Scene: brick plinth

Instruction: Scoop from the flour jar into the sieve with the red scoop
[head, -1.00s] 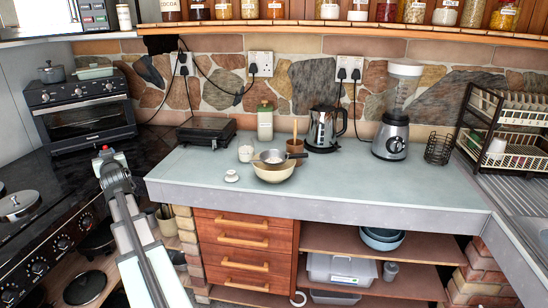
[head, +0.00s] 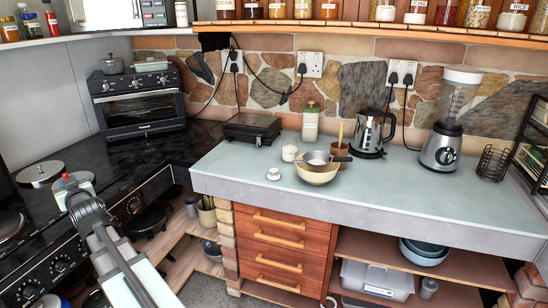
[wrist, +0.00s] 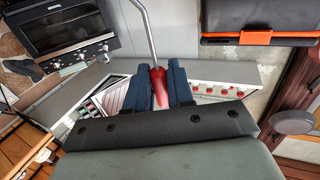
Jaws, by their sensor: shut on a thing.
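My gripper (head: 72,192) is over the black hob at the left, well away from the counter items. In the wrist view my gripper (wrist: 159,72) is shut on the red handle of the scoop (wrist: 160,88). The sieve (head: 318,158) rests on a cream bowl (head: 318,175) on the counter. A small pale jar (head: 289,151) stands left of the bowl, and a taller jar with a green lid (head: 310,124) stands behind. I cannot read which holds flour.
A kettle (head: 370,134), a brown pot with a wooden tool (head: 338,153) and a blender (head: 441,146) stand behind and right of the bowl. A black grill (head: 252,129) is at the left. The counter's front right (head: 430,190) is clear.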

